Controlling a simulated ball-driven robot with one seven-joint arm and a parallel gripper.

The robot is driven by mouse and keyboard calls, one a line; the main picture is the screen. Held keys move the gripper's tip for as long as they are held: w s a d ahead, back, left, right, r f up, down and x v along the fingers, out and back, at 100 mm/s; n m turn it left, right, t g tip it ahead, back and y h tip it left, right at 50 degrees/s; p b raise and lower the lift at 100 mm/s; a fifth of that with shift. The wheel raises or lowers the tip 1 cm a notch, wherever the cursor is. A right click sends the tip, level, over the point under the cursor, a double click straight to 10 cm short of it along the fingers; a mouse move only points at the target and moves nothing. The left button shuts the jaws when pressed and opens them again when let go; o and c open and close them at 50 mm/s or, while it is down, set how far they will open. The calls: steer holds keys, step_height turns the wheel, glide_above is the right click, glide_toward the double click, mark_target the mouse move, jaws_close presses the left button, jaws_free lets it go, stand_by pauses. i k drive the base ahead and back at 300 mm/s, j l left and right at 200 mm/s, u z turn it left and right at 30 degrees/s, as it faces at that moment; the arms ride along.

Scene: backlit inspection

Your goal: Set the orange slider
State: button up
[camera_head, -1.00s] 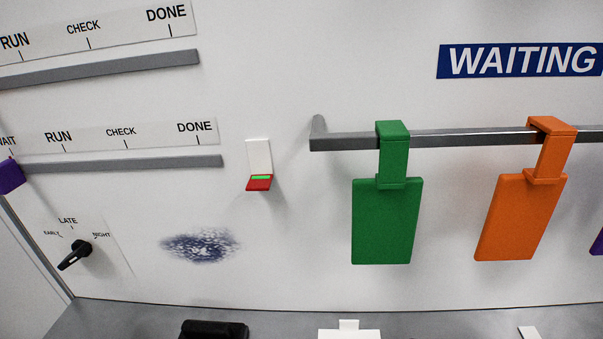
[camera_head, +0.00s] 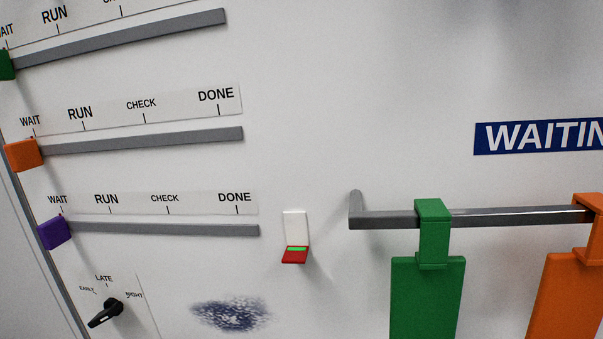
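The orange slider (camera_head: 23,154) is a small block at the left end of the middle grey rail (camera_head: 150,140), under the WAIT mark. The label strip (camera_head: 170,106) above that rail reads WAIT, RUN, CHECK, DONE from left to right. A green slider (camera_head: 6,65) sits at the left end of the rail above, partly cut off by the picture edge. A purple slider (camera_head: 54,233) is near WAIT on the rail below. My gripper is not in view.
A green tag (camera_head: 428,295) and an orange tag (camera_head: 570,290) hang from a metal bar (camera_head: 480,218) under a WAITING sign (camera_head: 540,136). A red switch (camera_head: 295,255), a black dial (camera_head: 112,308) and a dark smudge (camera_head: 230,315) are on the white panel.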

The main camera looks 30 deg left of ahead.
mark_target(24, 156)
steer(key=u, duration=1.45)
